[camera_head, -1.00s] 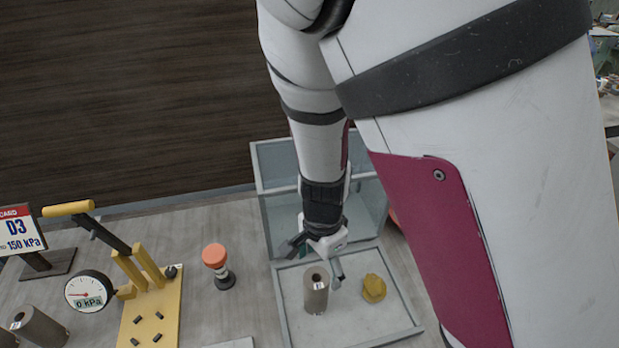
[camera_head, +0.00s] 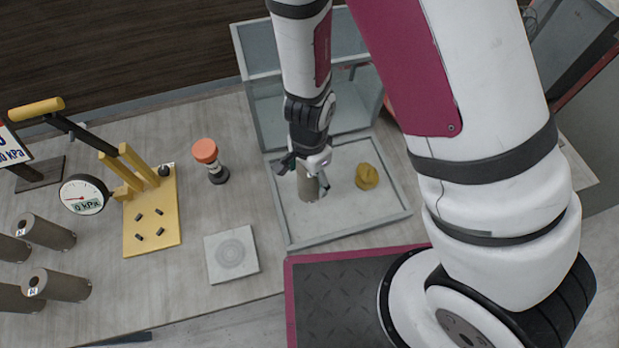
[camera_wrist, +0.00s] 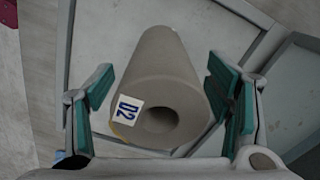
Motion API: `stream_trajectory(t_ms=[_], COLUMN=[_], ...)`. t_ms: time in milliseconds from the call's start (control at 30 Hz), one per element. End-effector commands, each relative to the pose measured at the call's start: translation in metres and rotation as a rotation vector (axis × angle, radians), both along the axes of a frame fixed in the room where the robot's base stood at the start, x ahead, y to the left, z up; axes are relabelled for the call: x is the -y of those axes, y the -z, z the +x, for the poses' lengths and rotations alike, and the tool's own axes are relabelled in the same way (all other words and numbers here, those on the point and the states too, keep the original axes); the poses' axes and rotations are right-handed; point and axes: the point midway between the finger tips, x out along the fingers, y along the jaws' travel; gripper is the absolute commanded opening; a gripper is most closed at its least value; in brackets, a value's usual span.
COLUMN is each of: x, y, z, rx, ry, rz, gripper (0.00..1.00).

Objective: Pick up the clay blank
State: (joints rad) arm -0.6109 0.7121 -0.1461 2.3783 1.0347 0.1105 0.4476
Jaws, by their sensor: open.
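A grey-brown cylinder (camera_head: 308,188) with a hole in its end, apparently the clay blank, stands in the grey open-lidded tray (camera_head: 350,234). My gripper (camera_head: 307,168) is over its top, hiding the upper part in the head view. In the wrist view the cylinder (camera_wrist: 165,75) lies between my two green-padded fingers, its label reading D2 or 02 facing me. The fingers are open, with a visible gap on both sides. A yellow lump (camera_head: 367,176) sits to the right in the same tray.
Several similar cylinders (camera_head: 48,232) are at the left. A yellow lever press (camera_head: 152,212) with a gauge (camera_head: 84,195), an orange-topped piece (camera_head: 206,152) and a square plate with a round disc (camera_head: 231,254) stand between. The tray's raised lid (camera_head: 255,50) is behind my gripper.

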Motion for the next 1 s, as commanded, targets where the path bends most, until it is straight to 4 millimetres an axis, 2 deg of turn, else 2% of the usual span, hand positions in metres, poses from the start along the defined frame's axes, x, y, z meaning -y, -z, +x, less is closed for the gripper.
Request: stream_trajectory(t_ms=[267,500,600,1000], x=[-0.0004,-0.0003,-0.0004,0.0022], y=[0.0013,0.0012,0.0009,-0.0031], z=[0.0,0.0001,0.0004,-0.0022], rx=[0.0,0.0,0.001,0.002], ry=[-0.001,0.0,0.0,0.001], rz=[0.0,0.0,0.001,0.001], gripper=[0.73,0.18,0.0,0.0])
